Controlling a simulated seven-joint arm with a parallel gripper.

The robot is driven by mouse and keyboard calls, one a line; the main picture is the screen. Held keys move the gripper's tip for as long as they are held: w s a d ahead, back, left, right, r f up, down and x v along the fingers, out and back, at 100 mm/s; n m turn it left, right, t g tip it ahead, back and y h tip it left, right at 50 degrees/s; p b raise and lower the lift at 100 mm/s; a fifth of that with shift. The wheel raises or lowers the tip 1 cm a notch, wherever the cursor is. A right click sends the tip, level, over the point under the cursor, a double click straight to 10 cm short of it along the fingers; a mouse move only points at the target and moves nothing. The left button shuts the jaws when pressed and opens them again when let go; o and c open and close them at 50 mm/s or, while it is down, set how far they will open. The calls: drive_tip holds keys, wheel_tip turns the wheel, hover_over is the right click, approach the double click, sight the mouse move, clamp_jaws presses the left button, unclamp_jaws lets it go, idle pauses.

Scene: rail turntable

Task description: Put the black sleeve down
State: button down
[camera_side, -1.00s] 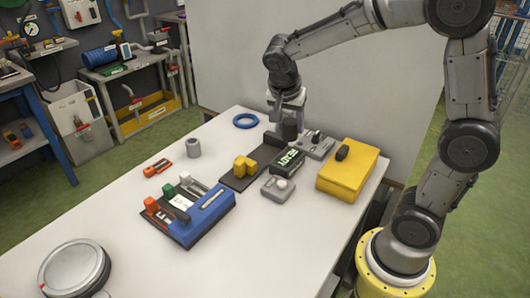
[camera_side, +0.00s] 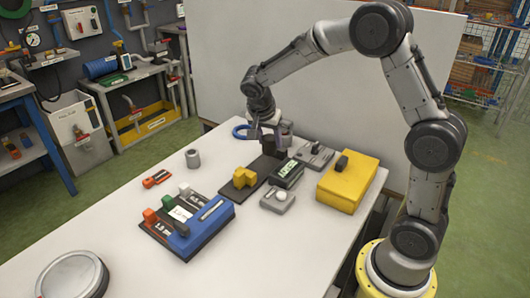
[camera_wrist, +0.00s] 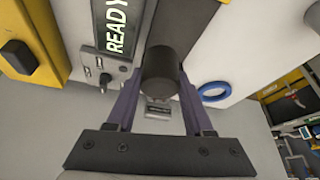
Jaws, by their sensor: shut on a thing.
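The black sleeve (camera_wrist: 160,66) is a short dark cylinder, held between the two purple fingers of my gripper (camera_wrist: 159,82). In the side view my gripper (camera_side: 270,137) is low at the far end of the dark rail plate (camera_side: 252,182), pointing down. The sleeve (camera_side: 268,147) shows dark between the fingers there. I cannot tell whether its lower end touches the plate. In the wrist view the dark plate (camera_wrist: 182,22) lies right behind the sleeve.
A yellow block (camera_side: 244,178) sits on the plate's near part. The READY display (camera_side: 287,174), a grey knob unit (camera_side: 314,154) and a yellow box (camera_side: 347,184) stand to the right. A blue ring (camera_side: 235,134) lies left. A grey cylinder (camera_side: 192,158) stands on clear table.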

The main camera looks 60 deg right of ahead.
sight(265, 143)
drive_tip(key=shift+w+d+f, duration=0.15)
drive_tip(key=shift+w+f, duration=0.35)
drive_tip(key=shift+f, duration=0.1)
drive_tip(key=shift+w+d+f, duration=0.15)
drive_tip(key=shift+w+f, duration=0.35)
drive_tip(key=shift+f, duration=1.65)
drive_tip(key=shift+f, duration=0.1)
drive_tip(key=shift+c, duration=1.4)
unclamp_jaws()
drive_tip(key=shift+f, duration=0.1)
drive_tip(key=v, duration=1.3)
drive_tip(key=s+a+r+n+t+y, duration=0.1)
drive_tip(key=s+a+r+n, duration=0.15)
drive_tip(key=s, duration=0.35)
drive_tip(key=s+a+r+n+t+y, duration=0.1)
drive_tip(key=s+r+n, duration=0.25)
drive_tip(key=s, duration=0.35)
drive_tip(key=s+a+f+n+t+y, duration=0.1)
drive_tip(key=s+a+n, duration=0.1)
drive_tip(key=s+n, duration=0.2)
drive_tip(key=s+a+f+n+t+y, duration=0.1)
drive_tip(key=s+a+n, duration=0.1)
drive_tip(key=s+n, duration=0.3)
drive_tip(key=s, duration=0.4)
drive_tip(key=shift+s+a+t+y, duration=0.25)
drive_tip(key=shift+a+t+y, duration=0.05)
